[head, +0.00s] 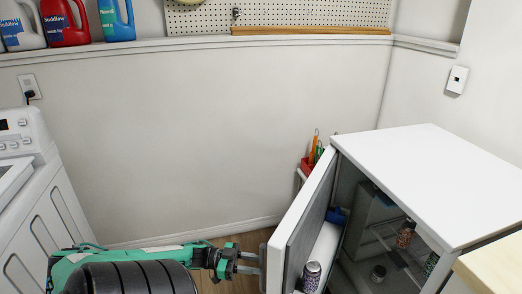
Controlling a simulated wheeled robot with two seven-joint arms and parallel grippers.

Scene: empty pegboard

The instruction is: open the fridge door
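The white fridge (435,180) stands at the right. Its door (304,212) is open, swung out to the left, and the inside shows behind it. A can (311,277) stands in the door's shelf, and jars (405,233) sit inside the fridge. My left gripper (252,264) is at the outer face of the door, at a grey upright piece that looks like the handle. Its two fingers show slightly apart; whether they clamp the handle cannot be made out. My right gripper is not in view.
A white washer or dryer (30,200) stands at the left. A shelf with detergent bottles (66,22) and a pegboard (285,16) are on the back wall. A red holder with tools (311,160) is behind the door. A pale wooden top (497,268) is at the lower right.

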